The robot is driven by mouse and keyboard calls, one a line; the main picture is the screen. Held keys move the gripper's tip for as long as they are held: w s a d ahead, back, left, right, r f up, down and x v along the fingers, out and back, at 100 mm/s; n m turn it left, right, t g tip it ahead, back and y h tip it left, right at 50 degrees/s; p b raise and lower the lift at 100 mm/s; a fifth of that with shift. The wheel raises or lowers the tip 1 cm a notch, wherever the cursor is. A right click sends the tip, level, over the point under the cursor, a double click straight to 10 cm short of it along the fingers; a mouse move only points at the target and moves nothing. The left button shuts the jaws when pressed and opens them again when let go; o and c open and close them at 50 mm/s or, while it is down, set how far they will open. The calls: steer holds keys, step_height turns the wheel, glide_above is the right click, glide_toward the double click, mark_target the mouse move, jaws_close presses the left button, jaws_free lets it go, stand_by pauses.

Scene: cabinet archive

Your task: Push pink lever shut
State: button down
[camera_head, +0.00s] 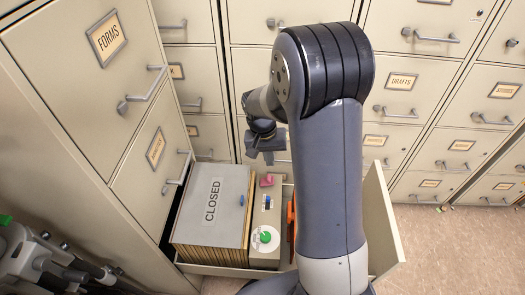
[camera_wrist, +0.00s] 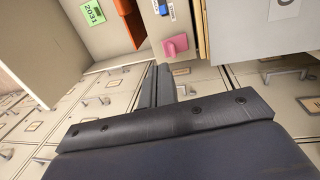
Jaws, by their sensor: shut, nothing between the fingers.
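The pink lever (camera_head: 267,181) sits at the far end of a narrow beige panel box (camera_head: 257,218) in the open drawer. In the wrist view the pink lever (camera_wrist: 176,45) is a small tilted block just beyond my fingertips and slightly to their right. My gripper (camera_head: 267,158) is over the far end of the drawer, close to the lever. Its fingers also show in the wrist view (camera_wrist: 158,70), close together and empty. I see a gap between fingertips and lever in the picture, but cannot tell the depth.
A blue switch (camera_head: 267,201) and a green knob (camera_head: 265,237) are on the same box. Folders marked CLOSED (camera_head: 212,212) fill the drawer's left side. An orange item (camera_head: 290,220) lies right of the box, partly hidden by my arm. Filing cabinets (camera_head: 185,70) stand behind and left.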

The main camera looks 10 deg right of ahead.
mark_target(268, 176)
steer(key=f+b, duration=0.2)
steer(key=f, duration=0.1)
steer(key=w+f+b, duration=0.1)
steer(key=f+b, duration=0.4)
steer(key=f, duration=0.1)
steer(key=shift+w+f, duration=0.25)
steer(key=shift+f, duration=0.1)
steer(key=shift+r, duration=0.25)
stand_by(1.1)
steer(key=shift+s+d+f, duration=0.15)
steer(key=shift+d+f, duration=0.15)
steer(key=shift+d, duration=0.15)
steer(key=shift+a+r, duration=0.1)
step_height(268, 176, up, 8)
steer(key=p, duration=0.6)
